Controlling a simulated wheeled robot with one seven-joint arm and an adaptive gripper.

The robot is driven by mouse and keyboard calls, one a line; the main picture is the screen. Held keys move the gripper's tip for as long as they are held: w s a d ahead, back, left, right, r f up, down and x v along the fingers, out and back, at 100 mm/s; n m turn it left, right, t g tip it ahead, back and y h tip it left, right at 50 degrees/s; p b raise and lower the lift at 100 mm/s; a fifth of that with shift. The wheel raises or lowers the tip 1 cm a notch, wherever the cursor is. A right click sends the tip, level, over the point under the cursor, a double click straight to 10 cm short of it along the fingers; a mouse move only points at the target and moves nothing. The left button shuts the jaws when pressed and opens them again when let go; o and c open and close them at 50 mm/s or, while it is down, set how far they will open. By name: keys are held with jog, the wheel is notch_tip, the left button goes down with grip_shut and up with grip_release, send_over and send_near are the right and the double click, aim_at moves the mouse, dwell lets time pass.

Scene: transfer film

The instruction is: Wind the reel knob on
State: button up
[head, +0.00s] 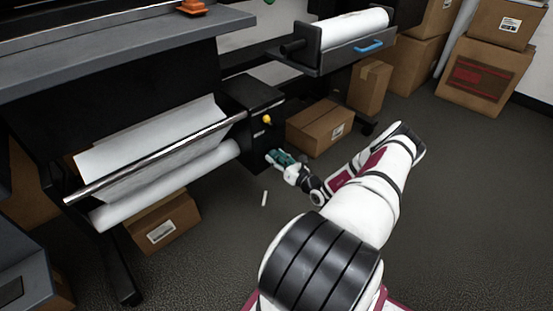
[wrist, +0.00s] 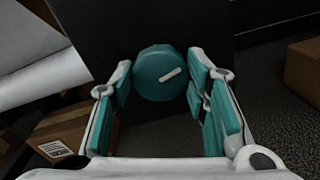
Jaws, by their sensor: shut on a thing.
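The reel knob (wrist: 158,73) is round and teal with a white line on its face, slanting up to the right. It sits on the black end housing of the printer's lower reel. My gripper (wrist: 159,88) has its teal-padded fingers on either side of the knob, shut on it. In the head view my gripper (head: 284,158) is at the housing's right face, where the knob cannot be told clearly from the teal fingers. The reel (head: 165,185) carries a white film roll to the left of the housing.
A yellow button (head: 267,119) is on the housing above my gripper. A cardboard box (head: 318,127) stands behind my gripper, and another box (head: 163,223) is under the reel. A small white strip (head: 264,198) lies on the floor. Open floor lies right of my arm.

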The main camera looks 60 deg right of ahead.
dwell(0.3)
jog(key=o, duration=1.2)
jog(key=shift+s, duration=0.1)
jog(key=v, duration=1.1)
jog(key=shift+s+f, duration=0.1)
jog(key=shift+s, duration=0.3)
